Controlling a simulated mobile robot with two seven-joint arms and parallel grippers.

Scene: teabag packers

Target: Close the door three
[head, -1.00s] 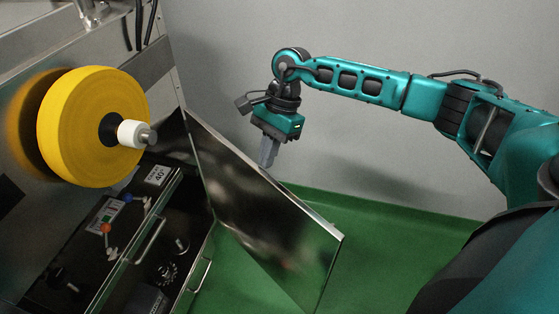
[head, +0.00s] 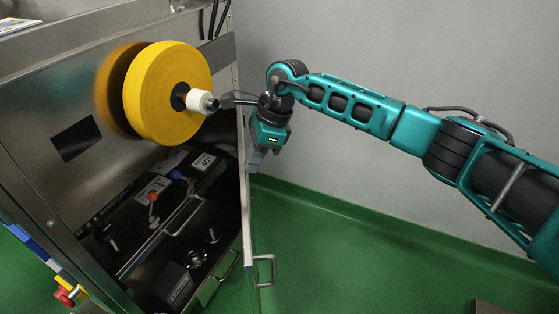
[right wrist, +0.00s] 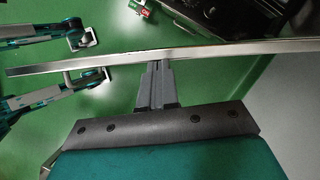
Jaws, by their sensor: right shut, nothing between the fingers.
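The metal cabinet door (head: 248,215) stands open at the right end of the machine. I see it nearly edge-on in the head view, with a bar handle (head: 265,270) on its right face. I cannot read a number on it. My right gripper (head: 254,162) is shut and empty, at the door's upper part on the outer side. In the right wrist view the fingers (right wrist: 157,68) meet the door's long metal edge (right wrist: 225,50); whether they press on it I cannot tell for sure. My left gripper is not in view.
The open cabinet holds drawers with handles (head: 184,217), knobs and a label (head: 203,162). A yellow roll (head: 155,95) on a white-tipped spindle (head: 200,101) sticks out above, close to my right wrist. Green floor (head: 360,250) is free right of the door; a grey wall (head: 400,50) stands behind.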

